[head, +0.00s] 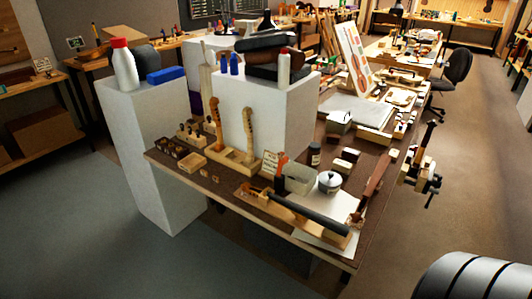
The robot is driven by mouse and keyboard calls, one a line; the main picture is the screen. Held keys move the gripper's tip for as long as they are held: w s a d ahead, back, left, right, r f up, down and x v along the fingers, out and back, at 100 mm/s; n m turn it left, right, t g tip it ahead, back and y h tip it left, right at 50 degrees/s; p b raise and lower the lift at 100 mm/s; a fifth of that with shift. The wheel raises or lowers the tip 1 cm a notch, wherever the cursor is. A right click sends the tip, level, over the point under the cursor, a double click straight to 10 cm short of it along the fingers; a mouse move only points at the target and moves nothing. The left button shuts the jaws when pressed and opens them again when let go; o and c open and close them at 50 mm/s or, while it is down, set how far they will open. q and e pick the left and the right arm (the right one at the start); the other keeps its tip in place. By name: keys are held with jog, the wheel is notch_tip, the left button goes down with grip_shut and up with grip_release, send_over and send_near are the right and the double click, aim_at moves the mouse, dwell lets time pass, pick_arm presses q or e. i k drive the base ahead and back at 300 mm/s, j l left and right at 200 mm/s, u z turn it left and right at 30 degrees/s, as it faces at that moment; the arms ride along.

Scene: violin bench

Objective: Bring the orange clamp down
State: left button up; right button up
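I cannot pick out an orange clamp for certain. A small orange upright object (282,162) stands on the near workbench (225,196), behind the long dark bar; it is too small to tell what it is. Neither of my grippers is in view. A ribbed silver part at the bottom right corner looks like my own arm, with no fingers showing.
A white pedestal (150,150) holds a red-capped white bottle (124,65) and a blue block (166,75). Another white block (270,112) carries dark cases (275,55). A vise (425,170) juts from the bench's right edge. The floor at right is open; an office chair (457,68) stands beyond.

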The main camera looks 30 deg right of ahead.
aim_at(284, 161)
jog(key=l+u, duration=0.1)
jog(key=l, duration=0.35)
jog(key=k+l+u, duration=0.1)
jog(key=l, duration=0.4)
jog(key=k+l+u, duration=0.1)
jog(key=l, duration=0.35)
jog(key=k+l+u, duration=0.1)
jog(key=l, duration=0.35)
jog(key=k+l+u, duration=0.1)
jog(key=l, duration=0.35)
jog(key=k+l+u, duration=0.1)
jog(key=l, duration=0.35)
jog(key=k+l+u, duration=0.1)
jog(key=l, duration=0.35)
jog(key=k+l+u, duration=0.1)
jog(key=l, duration=0.35)
jog(key=k+l+u, duration=0.15)
jog(key=l, duration=0.3)
jog(key=k+l+u, duration=0.1)
jog(key=l, duration=0.3)
jog(key=k+l+u, duration=0.1)
jog(key=k+l, duration=0.15)
jog(key=l, duration=0.15)
jog(key=k+l+u, duration=0.1)
jog(key=l, duration=0.3)
jog(key=k, duration=0.05)
